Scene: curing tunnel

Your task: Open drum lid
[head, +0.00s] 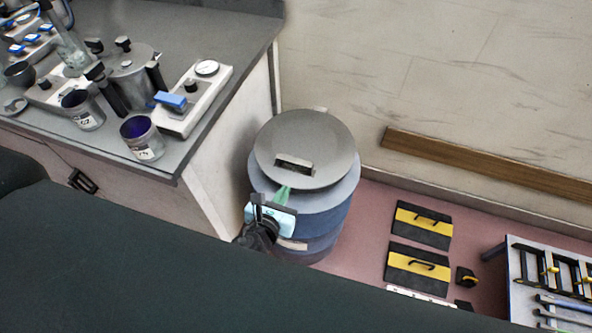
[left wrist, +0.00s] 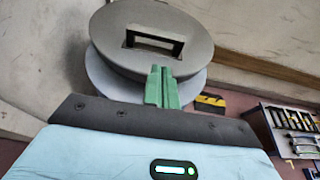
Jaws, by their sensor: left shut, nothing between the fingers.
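The drum (head: 325,220) is a blue barrel on the floor beside the workbench; it also shows in the left wrist view (left wrist: 103,86). Its round grey lid (head: 330,150) has a rectangular slot handle near the front edge. The blue drum top shows below and to the right of the lid, so the lid looks partly raised or tilted; I cannot tell how far. In the left wrist view the lid (left wrist: 185,38) fills the upper middle. My left gripper (head: 284,190) has green fingers, shut and empty, just in front of the lid below the slot. The fingertips (left wrist: 162,72) overlap the lid's lower edge there; contact is unclear.
The workbench (head: 225,98) at left carries metal cups, a pot and a gauge device (head: 195,98). Yellow-black panels (head: 418,265) lie on the pink floor at right, near a tool table (head: 530,285). A wall with a wooden rail (head: 480,165) stands behind.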

